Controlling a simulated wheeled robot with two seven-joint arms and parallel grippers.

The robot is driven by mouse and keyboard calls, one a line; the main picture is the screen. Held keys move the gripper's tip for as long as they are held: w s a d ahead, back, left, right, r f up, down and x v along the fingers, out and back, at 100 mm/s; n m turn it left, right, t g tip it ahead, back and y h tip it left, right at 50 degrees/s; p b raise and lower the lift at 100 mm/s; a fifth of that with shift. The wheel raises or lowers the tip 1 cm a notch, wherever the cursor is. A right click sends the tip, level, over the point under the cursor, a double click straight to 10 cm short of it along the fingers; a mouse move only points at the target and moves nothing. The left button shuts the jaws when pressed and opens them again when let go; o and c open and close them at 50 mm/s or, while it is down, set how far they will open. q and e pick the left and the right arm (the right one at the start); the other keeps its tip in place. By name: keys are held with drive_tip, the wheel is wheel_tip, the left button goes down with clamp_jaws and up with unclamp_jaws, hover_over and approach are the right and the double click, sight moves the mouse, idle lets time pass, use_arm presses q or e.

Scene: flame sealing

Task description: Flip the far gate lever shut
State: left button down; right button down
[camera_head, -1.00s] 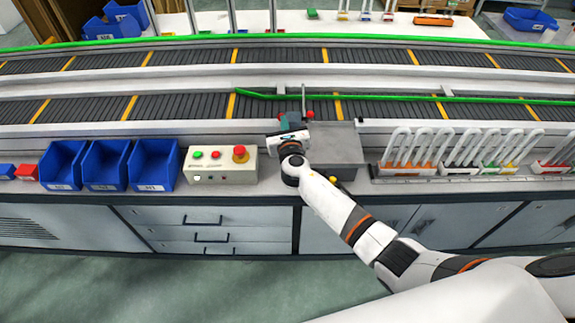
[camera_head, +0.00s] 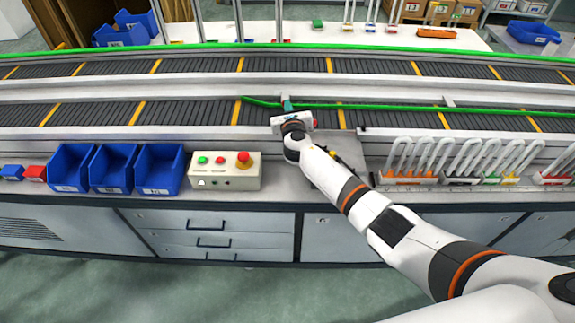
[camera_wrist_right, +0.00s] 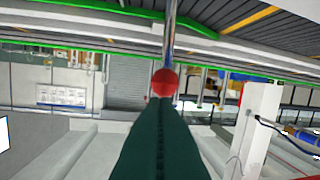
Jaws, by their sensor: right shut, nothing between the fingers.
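My right gripper (camera_head: 287,105) is over the near conveyor lane, its teal fingers shut and empty. In the right wrist view, the dark green fingers (camera_wrist_right: 160,125) are closed together and point at a red ball knob (camera_wrist_right: 163,82) on a thin metal rod (camera_wrist_right: 170,35), which looks like a gate lever. The knob appears right at the fingertips; I cannot tell whether they touch. In the head view my gripper and wrist hide the lever knobs. I cannot tell which gate the knob belongs to. My left gripper is not in view.
A green guide rail (camera_head: 390,107) runs along the near conveyor (camera_head: 190,113). A control box (camera_head: 224,171) with buttons and several blue bins (camera_head: 159,168) stand left of my arm. A rack of white-looped padlocks (camera_head: 455,168) stands to the right.

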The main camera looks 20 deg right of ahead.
drive_tip(key=shift+w+d+r, duration=0.2)
drive_tip(key=shift+w+r, duration=0.05)
drive_tip(key=shift+w, duration=0.35)
idle(0.3)
